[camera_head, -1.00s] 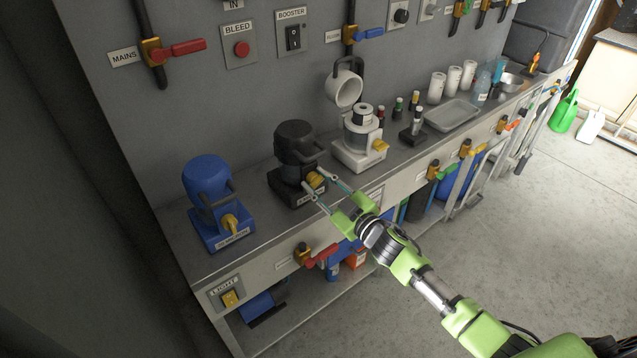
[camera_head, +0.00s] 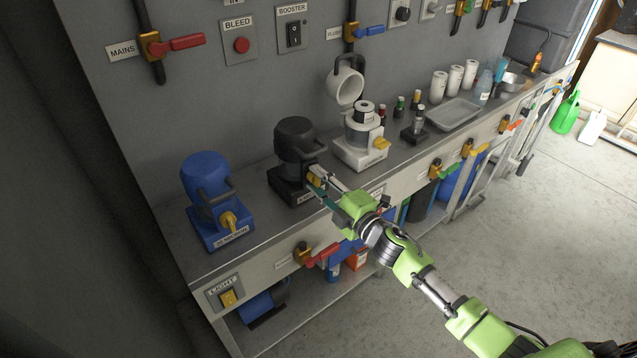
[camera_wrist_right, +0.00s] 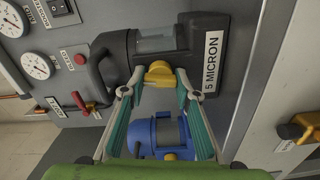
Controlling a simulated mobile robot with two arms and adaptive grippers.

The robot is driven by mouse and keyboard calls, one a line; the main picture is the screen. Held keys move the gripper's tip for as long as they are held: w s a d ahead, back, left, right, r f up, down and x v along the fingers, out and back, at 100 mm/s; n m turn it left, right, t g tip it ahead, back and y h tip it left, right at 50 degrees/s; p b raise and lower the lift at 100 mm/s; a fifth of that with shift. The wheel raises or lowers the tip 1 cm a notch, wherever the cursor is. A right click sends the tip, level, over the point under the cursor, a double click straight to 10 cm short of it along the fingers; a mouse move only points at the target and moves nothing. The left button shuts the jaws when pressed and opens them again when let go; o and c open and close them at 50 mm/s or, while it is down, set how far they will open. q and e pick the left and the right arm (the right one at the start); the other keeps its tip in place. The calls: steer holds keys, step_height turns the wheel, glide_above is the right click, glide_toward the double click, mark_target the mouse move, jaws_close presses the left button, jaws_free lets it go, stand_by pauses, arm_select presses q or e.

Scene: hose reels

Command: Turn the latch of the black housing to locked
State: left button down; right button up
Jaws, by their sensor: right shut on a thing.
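The black housing (camera_head: 292,150) stands on the bench between a blue housing and a white one. The wrist view shows its dark body (camera_wrist_right: 196,45) with a 5 MICRON label, and its yellow latch (camera_wrist_right: 159,74). My right gripper (camera_head: 315,179) is at the front of the black housing, shut on the yellow latch. In the wrist view its two fingertips (camera_wrist_right: 155,84) lie on either side of the latch. The gripper partly hides the latch in the head view. My left gripper is not in view.
The blue housing (camera_head: 209,190) with its yellow latch stands to the left. The white housing (camera_head: 359,135) stands close to the right. A grey tray (camera_head: 453,113) and several bottles are farther along the bench. A red-handled valve (camera_head: 322,253) sticks out from the bench front below.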

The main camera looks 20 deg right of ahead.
steer(key=shift+f+n, duration=0.15)
steer(key=shift+n, duration=0.95)
steer(key=o, duration=1.1)
steer(key=shift+s, duration=0.15)
steer(key=v, duration=1.1)
steer(key=shift+s+d, duration=0.15)
steer(key=shift+s, duration=0.25)
